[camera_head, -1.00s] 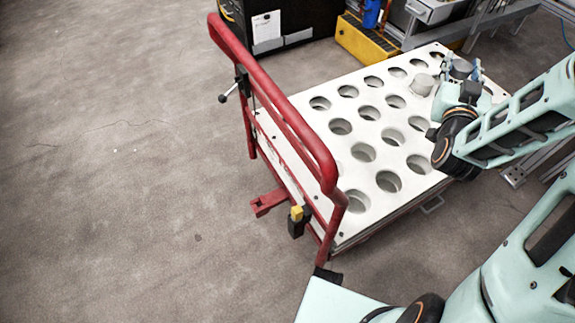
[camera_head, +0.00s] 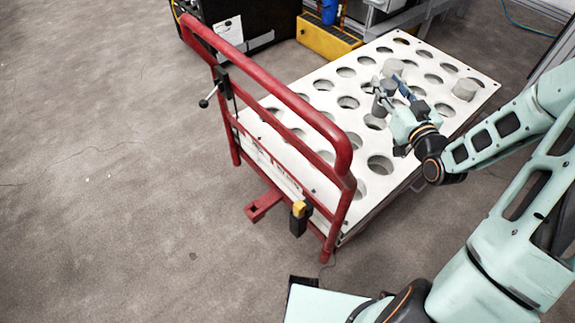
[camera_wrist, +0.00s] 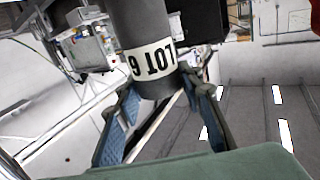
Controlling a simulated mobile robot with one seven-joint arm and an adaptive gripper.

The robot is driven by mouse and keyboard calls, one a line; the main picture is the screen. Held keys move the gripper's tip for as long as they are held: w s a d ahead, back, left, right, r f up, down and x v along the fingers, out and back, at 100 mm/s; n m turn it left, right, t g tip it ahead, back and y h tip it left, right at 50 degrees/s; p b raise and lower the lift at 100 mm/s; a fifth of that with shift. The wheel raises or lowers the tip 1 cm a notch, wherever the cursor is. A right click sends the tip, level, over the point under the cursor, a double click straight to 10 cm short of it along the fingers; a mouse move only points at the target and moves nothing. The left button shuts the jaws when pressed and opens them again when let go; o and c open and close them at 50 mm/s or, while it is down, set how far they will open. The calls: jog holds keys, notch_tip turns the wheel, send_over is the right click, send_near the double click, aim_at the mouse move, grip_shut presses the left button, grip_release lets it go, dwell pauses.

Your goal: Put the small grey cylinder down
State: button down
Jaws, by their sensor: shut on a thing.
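My gripper (camera_head: 389,88) is over the middle of the white holed board (camera_head: 322,85). Its fingers are closed around an upright dark grey cylinder (camera_head: 384,103). In the wrist view the cylinder (camera_wrist: 143,25) stands between the blue-padded fingers (camera_wrist: 160,100), with a white "LOT 6" label upside down. I cannot tell whether the cylinder's lower end touches the board or hangs above it.
Round holes cover the board. A red handrail (camera_head: 275,81) rises at its left end. A yellow box (camera_head: 325,38) is behind.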

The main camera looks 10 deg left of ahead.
jog(key=s+f+n+g+y+b, duration=0.7)
jog(key=s+f, duration=0.8)
jog(key=f, duration=0.4)
jog(key=shift+t+y, duration=0.3)
jog(key=shift+y, duration=0.2)
jog(key=shift+w+a+f+b, duration=0.8)
jog(key=shift+w+a+f, duration=0.1)
jog(key=shift+a+f, duration=1.25)
jog(key=shift+w+a+f+b, duration=0.85)
jog(key=shift+w+a+f, duration=0.1)
jog(key=shift+a+f, duration=1.2)
jog(key=shift+w+a+f+b, duration=0.8)
jog(key=shift+w+a+f, duration=0.1)
jog(key=shift+a+f, duration=1.2)
jog(key=shift+r, duration=0.1)
jog(key=shift+f+b, duration=0.4)
jog(key=shift+b, duration=0.05)
jog(key=shift+f, duration=0.1)
